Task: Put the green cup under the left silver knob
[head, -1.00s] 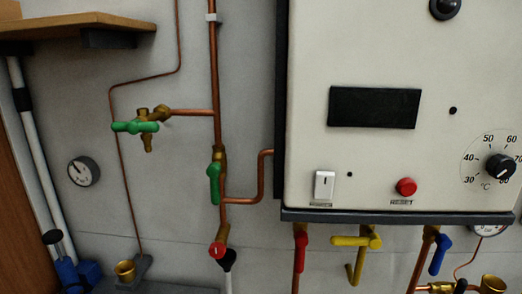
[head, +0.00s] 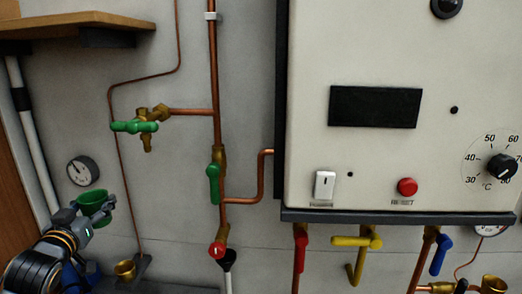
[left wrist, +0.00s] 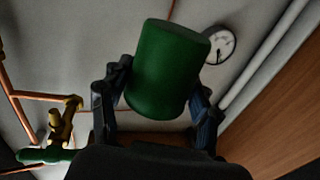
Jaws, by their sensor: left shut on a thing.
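The green cup (head: 92,202) is held by my left gripper (head: 88,218) at the lower left of the head view, in front of the wall just below the round gauge. The gripper is shut on it. In the left wrist view the cup (left wrist: 165,72) sits between the two dark fingers (left wrist: 160,95), somewhat tilted in that picture. No silver knob can be made out in these frames. A tap with a green handle (head: 135,127) is on the wall to the upper right of the cup. My right gripper is not in view.
A brass cup-shaped fitting (head: 125,269) stands low, right of my left arm. A copper pipe (head: 215,80) runs down the wall to a green valve handle (head: 213,184) and a red one (head: 217,250). A wooden shelf (head: 60,25) juts out above. A white boiler box (head: 350,60) fills the right.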

